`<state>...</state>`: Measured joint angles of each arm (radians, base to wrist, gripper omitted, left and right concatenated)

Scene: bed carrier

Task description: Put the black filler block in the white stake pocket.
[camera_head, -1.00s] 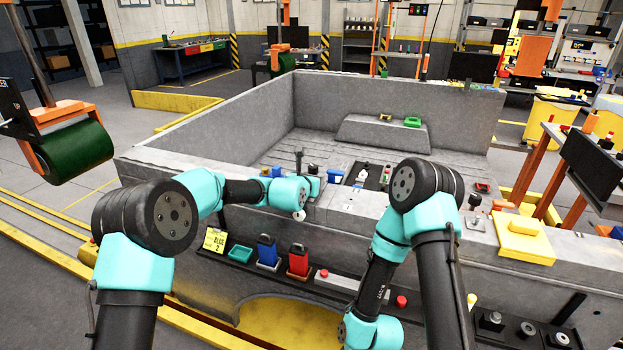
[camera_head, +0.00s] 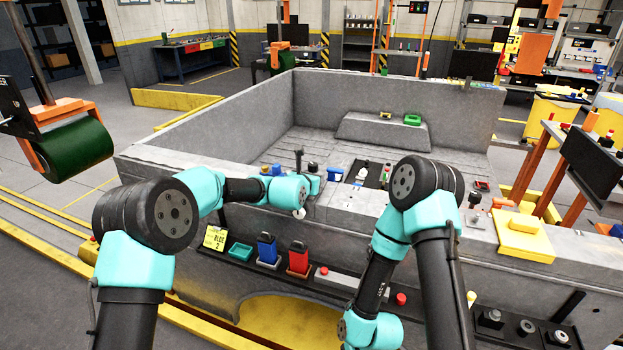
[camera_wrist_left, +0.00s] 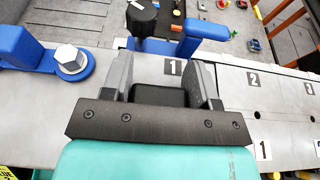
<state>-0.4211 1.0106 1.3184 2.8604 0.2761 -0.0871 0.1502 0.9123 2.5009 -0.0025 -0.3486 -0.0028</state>
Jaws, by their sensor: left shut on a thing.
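In the left wrist view, my left gripper (camera_wrist_left: 164,68) has its two grey fingers on either side of a black block (camera_wrist_left: 160,96), the filler block, and is shut on it. The block sits low between the fingers, above a pale grey rail surface (camera_wrist_left: 228,90). A black "1" label lies just ahead of the fingers, and a "2" label is further right. In the head view the left wrist reaches over the near side wall of the truck bed, and the block cannot be made out. I cannot single out the white stake pocket. My right gripper is not visible.
Left of the gripper is a blue fixture with a hex bolt (camera_wrist_left: 70,59). A black round knob (camera_wrist_left: 141,18) and a blue handle (camera_wrist_left: 206,30) stand just ahead. A yellow block (camera_head: 523,238) sits on the rail at right.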

